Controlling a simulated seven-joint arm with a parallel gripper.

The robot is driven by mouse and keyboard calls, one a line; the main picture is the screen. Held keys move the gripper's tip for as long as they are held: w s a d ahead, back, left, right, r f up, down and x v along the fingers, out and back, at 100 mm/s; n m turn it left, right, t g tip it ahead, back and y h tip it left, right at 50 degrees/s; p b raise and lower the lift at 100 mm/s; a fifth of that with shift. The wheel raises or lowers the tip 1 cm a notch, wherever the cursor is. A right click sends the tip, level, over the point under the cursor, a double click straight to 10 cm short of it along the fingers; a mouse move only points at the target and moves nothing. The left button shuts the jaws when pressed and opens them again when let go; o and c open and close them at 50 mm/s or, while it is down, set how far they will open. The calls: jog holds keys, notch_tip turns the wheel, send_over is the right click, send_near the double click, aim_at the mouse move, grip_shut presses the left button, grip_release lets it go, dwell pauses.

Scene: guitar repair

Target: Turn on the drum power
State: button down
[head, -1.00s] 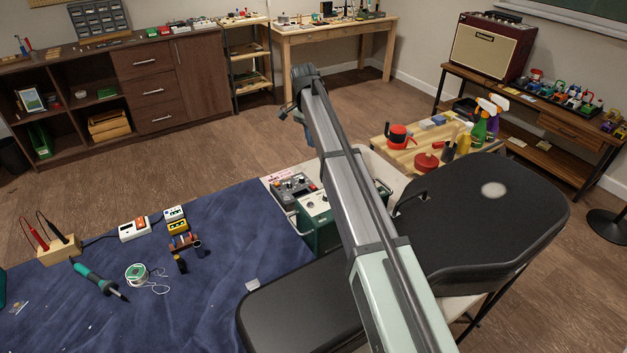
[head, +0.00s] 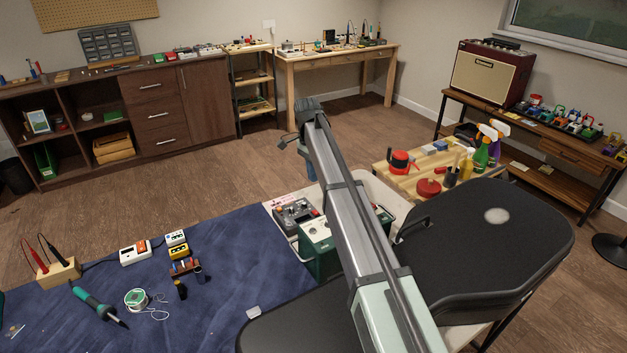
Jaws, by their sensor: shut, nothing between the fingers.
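No object is plainly marked as the drum power. A grey device with knobs and a red button (head: 296,214) stands in a white tray, left of my arm. A green box with a pale knobbed panel (head: 316,230) stands in front of it, partly hidden by my arm. My gripper (head: 296,142) is at the far end of my arm, beyond these devices in the picture. Only small dark and blue-grey parts of it show beside the arm; it is shut and empty. The contact between gripper and devices, if any, is hidden.
A blue mat (head: 215,310) holds pedals (head: 178,246), a white box with an orange part (head: 135,254) and a soldering iron (head: 95,303). A low wooden table (head: 400,178) holds spray bottles. Open floor lies behind.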

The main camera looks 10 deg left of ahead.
aim_at(317, 213)
jog(key=f, duration=0.4)
jog(key=s+d+f, duration=0.1)
jog(key=f, duration=0.7)
jog(key=shift+s+d, duration=0.15)
jog(key=shift+s, duration=0.1)
